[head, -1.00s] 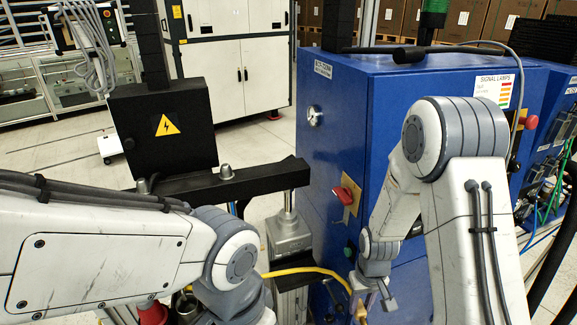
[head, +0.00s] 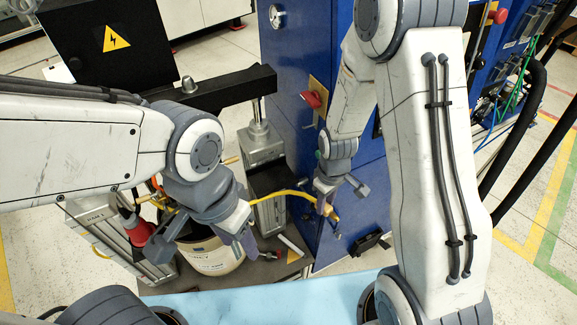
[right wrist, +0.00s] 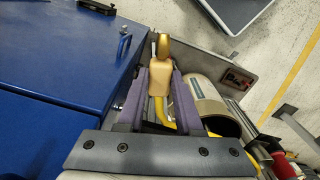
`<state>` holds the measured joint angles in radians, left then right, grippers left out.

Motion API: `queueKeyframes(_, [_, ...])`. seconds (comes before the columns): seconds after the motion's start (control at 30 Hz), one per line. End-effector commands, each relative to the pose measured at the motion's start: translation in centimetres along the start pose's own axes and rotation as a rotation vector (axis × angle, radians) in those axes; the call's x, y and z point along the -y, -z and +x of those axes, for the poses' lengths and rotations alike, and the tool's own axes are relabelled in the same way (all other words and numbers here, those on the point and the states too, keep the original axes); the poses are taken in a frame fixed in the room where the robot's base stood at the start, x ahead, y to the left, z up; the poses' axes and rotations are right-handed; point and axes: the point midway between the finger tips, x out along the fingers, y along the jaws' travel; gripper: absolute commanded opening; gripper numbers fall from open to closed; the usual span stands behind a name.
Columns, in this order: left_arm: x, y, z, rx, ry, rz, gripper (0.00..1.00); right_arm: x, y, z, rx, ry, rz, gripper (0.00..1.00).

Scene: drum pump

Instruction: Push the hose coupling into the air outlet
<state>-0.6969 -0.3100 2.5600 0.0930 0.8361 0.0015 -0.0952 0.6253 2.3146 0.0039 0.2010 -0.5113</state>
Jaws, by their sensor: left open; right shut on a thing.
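My right gripper (head: 330,188) is shut on the hose coupling, beside the blue cabinet. In the right wrist view the hose coupling (right wrist: 158,78) is a tan block with a brass-coloured tip, between the purple fingers of my right gripper (right wrist: 159,95). Its yellow hose (head: 285,194) runs left toward my left gripper. My left gripper (head: 203,240) is open above the white drum (head: 215,262), its fingers spread. I cannot clearly pick out the air outlet. A small metal fitting (right wrist: 124,44) stands at the cabinet's edge, left of the coupling tip and apart from it.
The blue cabinet (head: 290,95) with a red switch (head: 311,99) stands behind my right gripper. A black beam (head: 225,87) on a grey post crosses behind the drum. A red funnel-like part (head: 140,232) is at the left. A light-blue surface (head: 270,300) lies in front.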

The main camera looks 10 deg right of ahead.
Motion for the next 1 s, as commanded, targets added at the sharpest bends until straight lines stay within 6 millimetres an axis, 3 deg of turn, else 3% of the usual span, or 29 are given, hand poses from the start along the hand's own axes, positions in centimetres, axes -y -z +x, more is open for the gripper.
queueKeyframes(0.3, [-0.1,0.1,-2.1,0.000,0.000,-0.001,0.50,4.7,-0.1,-2.7,0.001,0.000,-0.831,0.00])
queueKeyframes(0.5, [-0.2,0.1,-2.7,0.000,0.000,-0.001,0.50,6.4,-0.4,-3.5,0.001,0.000,-1.176,0.00])
queueKeyframes(0.7, [-0.2,0.1,-2.8,0.000,0.000,-0.001,0.50,7.0,-0.6,-3.7,0.001,0.000,-1.305,0.00])
queueKeyframes(1.0, [-0.2,0.1,-2.8,0.000,0.000,-0.001,0.50,7.0,-0.5,-3.6,0.001,0.000,-1.310,0.00])
